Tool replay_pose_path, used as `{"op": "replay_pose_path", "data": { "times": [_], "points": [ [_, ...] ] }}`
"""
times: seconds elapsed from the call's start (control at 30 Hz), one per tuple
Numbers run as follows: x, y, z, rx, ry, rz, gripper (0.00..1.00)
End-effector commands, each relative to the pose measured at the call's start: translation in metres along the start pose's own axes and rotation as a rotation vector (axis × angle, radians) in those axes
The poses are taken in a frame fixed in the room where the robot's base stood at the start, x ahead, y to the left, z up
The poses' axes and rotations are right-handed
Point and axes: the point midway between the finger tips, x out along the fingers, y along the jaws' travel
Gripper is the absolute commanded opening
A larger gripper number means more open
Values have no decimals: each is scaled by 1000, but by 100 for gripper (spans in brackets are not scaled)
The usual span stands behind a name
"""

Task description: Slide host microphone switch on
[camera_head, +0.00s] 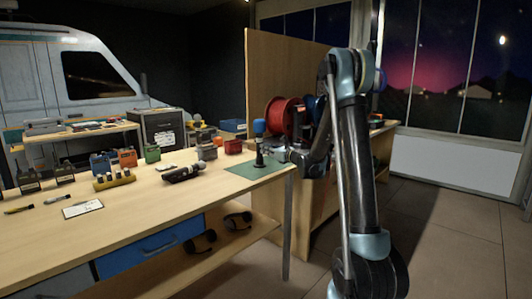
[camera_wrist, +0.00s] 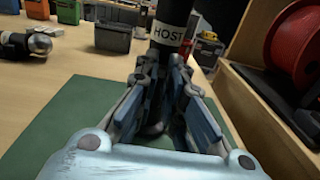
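The host microphone (camera_head: 259,140) stands upright on a green mat (camera_head: 255,169) and has a blue foam top. In the wrist view its dark body (camera_wrist: 172,12) carries a white band reading HOST. My gripper (camera_head: 279,155) is low beside the microphone, on its right in the head view. In the wrist view my gripper (camera_wrist: 163,78) has its two fingers on either side of the lower part of the microphone, just below the band. A gap shows between the fingers, but contact is unclear. I cannot make out the switch.
Another microphone (camera_head: 184,172) lies on the bench (camera_head: 125,215) to the left. A red cable reel (camera_head: 284,116) stands behind, next to a tall wooden panel (camera_head: 285,75). Several small boxes line the back of the bench. The front of the bench is mostly clear.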

Motion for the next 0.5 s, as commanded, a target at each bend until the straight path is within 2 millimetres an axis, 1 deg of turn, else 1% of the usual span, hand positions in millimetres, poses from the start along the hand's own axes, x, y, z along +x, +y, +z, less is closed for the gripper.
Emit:
{"op": "replay_pose_path", "data": {
  "times": [0.5],
  "points": [
    [0,0,3,0,0,0,0]
  ]
}}
